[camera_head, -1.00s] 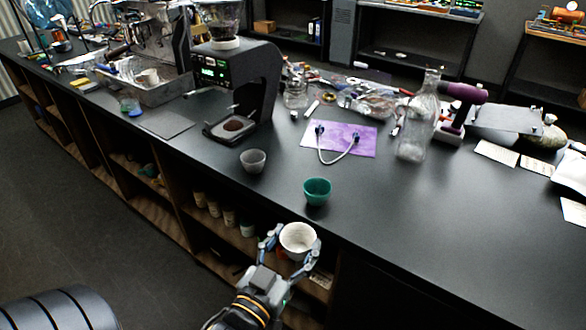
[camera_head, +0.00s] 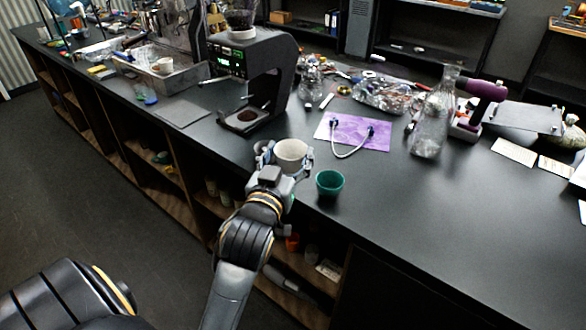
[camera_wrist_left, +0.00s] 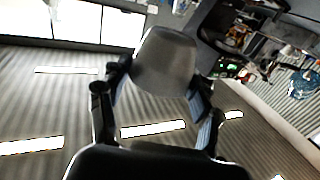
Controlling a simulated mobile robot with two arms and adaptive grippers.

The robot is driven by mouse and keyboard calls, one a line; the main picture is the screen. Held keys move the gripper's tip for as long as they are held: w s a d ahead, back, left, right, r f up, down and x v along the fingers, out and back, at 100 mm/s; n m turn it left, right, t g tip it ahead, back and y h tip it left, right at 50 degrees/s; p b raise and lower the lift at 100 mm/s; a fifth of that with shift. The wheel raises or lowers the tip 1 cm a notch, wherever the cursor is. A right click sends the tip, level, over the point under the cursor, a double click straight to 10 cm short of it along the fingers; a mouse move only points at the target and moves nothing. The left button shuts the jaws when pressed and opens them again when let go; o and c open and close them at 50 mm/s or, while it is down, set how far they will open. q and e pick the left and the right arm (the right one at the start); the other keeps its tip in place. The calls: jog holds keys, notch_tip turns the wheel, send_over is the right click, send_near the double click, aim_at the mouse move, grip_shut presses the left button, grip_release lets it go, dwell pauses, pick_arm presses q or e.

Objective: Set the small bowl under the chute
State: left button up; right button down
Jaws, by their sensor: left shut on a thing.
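My left gripper (camera_head: 284,160) is shut on a white bowl (camera_head: 291,151), holding it upright at the counter's front edge. In the left wrist view the held bowl (camera_wrist_left: 165,62) looks grey, between the two fingers. The black grinder (camera_head: 275,75) with a small green display stands behind it, farther back and left. Its open front, where the chute is, is above a dark round spot on its base tray (camera_head: 244,118). My right gripper is not in view.
A green bowl (camera_head: 330,183) stands close to the right of my left gripper. A purple sheet (camera_head: 352,132) with a hose on it lies behind. A glass bottle (camera_head: 432,115) stands to the right. The front right of the counter (camera_head: 450,215) is clear.

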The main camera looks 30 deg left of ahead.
aim_at(290, 143)
pick_arm(q)
jog(key=w+a+f, duration=0.1)
jog(key=w, duration=0.1)
jog(key=w+a+f+p, duration=0.1)
jog(key=w+a, duration=0.1)
jog(key=w, duration=0.1)
jog(key=w+a+f, duration=0.2)
jog(key=w, duration=0.1)
jog(key=w+f, duration=0.1)
jog(key=a+f, duration=0.1)
jog(key=w+f, duration=0.1)
jog(key=f, duration=0.1)
jog(key=shift+w+a, duration=0.2)
jog(key=shift+w, duration=0.1)
jog(key=shift+w+a+f, duration=0.2)
jog(key=shift+w+f, duration=0.15)
jog(key=shift+f, duration=0.15)
jog(key=f, duration=0.1)
jog(key=f+p, duration=0.1)
jog(key=f, duration=0.1)
jog(key=shift+w+a+f+p, duration=0.2)
jog(key=shift+w+p, duration=0.1)
jog(key=shift+f, duration=0.25)
jog(key=o, duration=1.3)
